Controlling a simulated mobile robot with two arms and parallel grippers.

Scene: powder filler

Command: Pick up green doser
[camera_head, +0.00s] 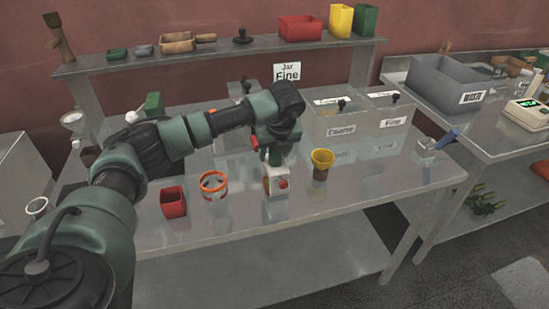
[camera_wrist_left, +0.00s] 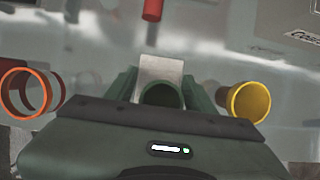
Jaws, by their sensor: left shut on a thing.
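My left gripper (camera_head: 273,155) reaches down over the middle of the table, between an orange-rimmed clear jar (camera_head: 213,185) and a yellow cup (camera_head: 322,165). In the left wrist view, its fingers are shut on the green doser (camera_wrist_left: 160,95), a dark green round-mouthed cup. Much of the doser is hidden in the head view, and I cannot tell whether it touches the table. A white block with a red spot (camera_head: 277,181) shows just below the gripper. My right gripper is not in view.
A red cup (camera_head: 173,203) stands left of the jar. A raised shelf (camera_head: 220,48) with containers runs along the back. The table's front right is clear.

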